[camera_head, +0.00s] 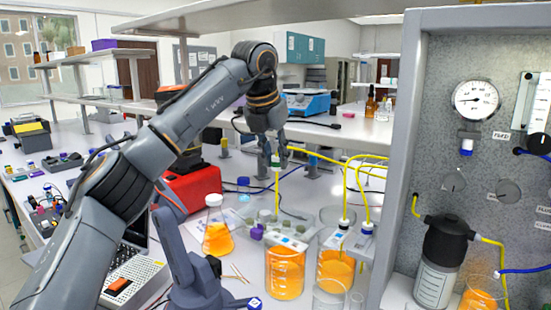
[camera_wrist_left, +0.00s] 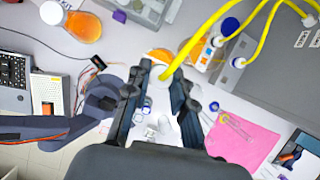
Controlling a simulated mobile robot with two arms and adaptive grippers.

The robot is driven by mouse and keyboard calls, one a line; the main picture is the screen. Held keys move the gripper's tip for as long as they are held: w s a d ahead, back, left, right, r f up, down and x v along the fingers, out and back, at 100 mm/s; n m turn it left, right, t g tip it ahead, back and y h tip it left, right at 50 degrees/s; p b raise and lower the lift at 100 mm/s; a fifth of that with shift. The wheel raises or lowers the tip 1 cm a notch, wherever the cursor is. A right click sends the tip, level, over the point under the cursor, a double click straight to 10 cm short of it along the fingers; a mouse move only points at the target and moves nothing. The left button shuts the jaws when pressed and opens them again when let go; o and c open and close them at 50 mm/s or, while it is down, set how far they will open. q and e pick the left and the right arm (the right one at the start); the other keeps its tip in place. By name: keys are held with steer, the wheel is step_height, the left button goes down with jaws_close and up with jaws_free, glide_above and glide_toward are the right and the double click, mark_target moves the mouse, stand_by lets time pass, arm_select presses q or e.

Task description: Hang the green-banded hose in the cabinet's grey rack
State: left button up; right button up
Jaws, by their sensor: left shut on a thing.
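My left gripper (camera_head: 277,150) is shut on the yellow hose near its green band (camera_head: 276,161). The hose's straight end (camera_head: 277,195) hangs down, roughly upright, above the bench behind the front beakers. The rest of the hose (camera_head: 320,157) runs right towards the cabinet (camera_head: 395,150). In the left wrist view, the hose (camera_wrist_left: 190,45) curves into my left gripper (camera_wrist_left: 160,82), and a pale part shows between its fingers. I cannot clearly make out the grey rack. My right gripper is not in view.
Two beakers of orange liquid (camera_head: 285,275) (camera_head: 336,272) stand below and right of the gripper. An orange-filled flask (camera_head: 217,238) and a red box (camera_head: 192,190) stand left. Empty glassware (camera_head: 329,297) is in front.

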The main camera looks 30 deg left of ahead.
arm_select(q)
jaws_close()
steer(key=shift+d+r, duration=0.1)
steer(key=shift+d, duration=0.05)
steer(key=w+d+r+m+h+p, duration=0.1)
steer(key=d+m+p, duration=0.1)
steer(key=d+p, duration=0.85)
steer(key=w+d+r+m+p, duration=0.1)
steer(key=d+r+m+p, duration=0.1)
steer(key=d+p, duration=0.85)
step_height(320, 180, down, 6)
steer(key=a+b, duration=0.1)
steer(key=shift+a, duration=0.25)
steer(key=shift+s+h, duration=0.2)
steer(key=shift+h, duration=0.1)
